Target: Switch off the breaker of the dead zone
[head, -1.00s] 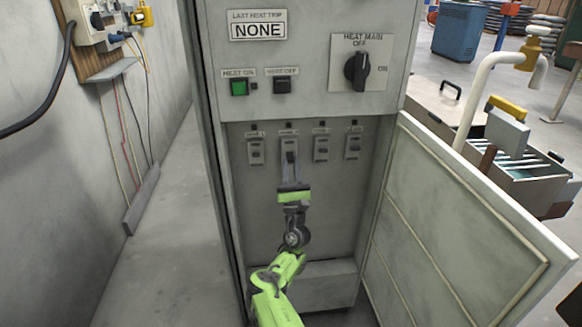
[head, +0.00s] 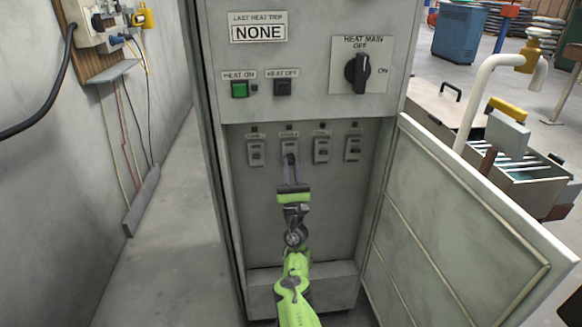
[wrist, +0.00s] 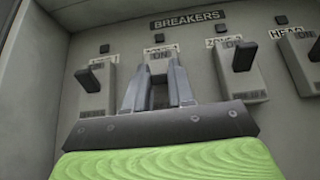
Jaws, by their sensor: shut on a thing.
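A row of several grey breakers sits under a BREAKERS sign (wrist: 188,20) inside the open cabinet. My gripper (head: 290,168) is at the second breaker from the left (head: 290,146), its jaws shut on that breaker's toggle. In the wrist view the fingers (wrist: 158,88) straddle the toggle and mostly hide it, so its position cannot be told. The first breaker (wrist: 97,97) and third breaker (wrist: 240,80) stand free on either side, with dark toggles. A fourth breaker (head: 353,148) is at the right. The zone labels are partly readable only.
Above the breakers are a plate reading LAST HEAT TRIP NONE (head: 257,28), a green HEAT ON button (head: 240,90), a HEAT OFF button (head: 283,88) and a HEAT MAIN knob (head: 357,72). The open cabinet door (head: 450,230) stands at the right.

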